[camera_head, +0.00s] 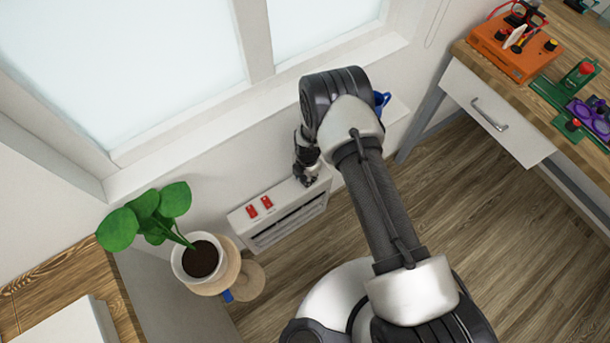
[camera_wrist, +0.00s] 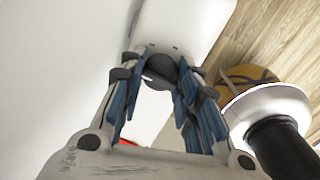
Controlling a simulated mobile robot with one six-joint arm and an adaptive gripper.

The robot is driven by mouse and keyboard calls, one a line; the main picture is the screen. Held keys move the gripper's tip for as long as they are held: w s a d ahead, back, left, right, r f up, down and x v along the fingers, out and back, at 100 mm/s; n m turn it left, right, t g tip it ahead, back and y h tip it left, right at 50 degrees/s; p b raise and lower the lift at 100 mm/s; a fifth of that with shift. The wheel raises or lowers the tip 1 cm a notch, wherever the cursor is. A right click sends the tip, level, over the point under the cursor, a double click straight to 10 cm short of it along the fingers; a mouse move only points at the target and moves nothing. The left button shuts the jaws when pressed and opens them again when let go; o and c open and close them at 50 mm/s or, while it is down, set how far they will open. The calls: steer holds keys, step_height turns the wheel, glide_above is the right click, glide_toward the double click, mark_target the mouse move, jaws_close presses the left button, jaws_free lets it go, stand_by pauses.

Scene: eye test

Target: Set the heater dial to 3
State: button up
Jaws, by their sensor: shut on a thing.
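The white heater (camera_head: 285,222) stands low against the wall under the window, with a dark vent slot in its front. My gripper (camera_head: 308,172) is at the right part of its top, partly hidden by my arm. In the wrist view my gripper (camera_wrist: 157,78) has its blue-padded fingers on either side of a dark round dial (camera_wrist: 160,66) and is shut on it. The dial is hidden in the head view. I cannot read which number it points to.
Two red switches (camera_head: 259,206) sit on the heater's top, left of my gripper. A potted plant (camera_head: 202,262) stands on a round stand at the left. A wooden bench with a drawer (camera_head: 497,110) and an orange box (camera_head: 513,48) is at the right.

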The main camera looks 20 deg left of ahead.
steer(key=m+b, duration=0.2)
steer(key=m, duration=0.2)
steer(key=shift+f, duration=0.1)
steer(key=m+b, duration=0.1)
steer(key=m, duration=0.3)
steer(key=m+b, duration=0.2)
steer(key=m, duration=0.1)
steer(key=shift+m+h, duration=0.3)
steer(key=m+b, duration=0.1)
steer(key=m, duration=0.2)
steer(key=shift+a+m, duration=0.1)
steer(key=shift+m, duration=0.2)
steer(key=m+b, duration=0.1)
steer(key=m, duration=0.5)
steer(key=shift+h, duration=0.3)
steer(key=m, duration=0.6)
steer(key=shift+m, duration=0.3)
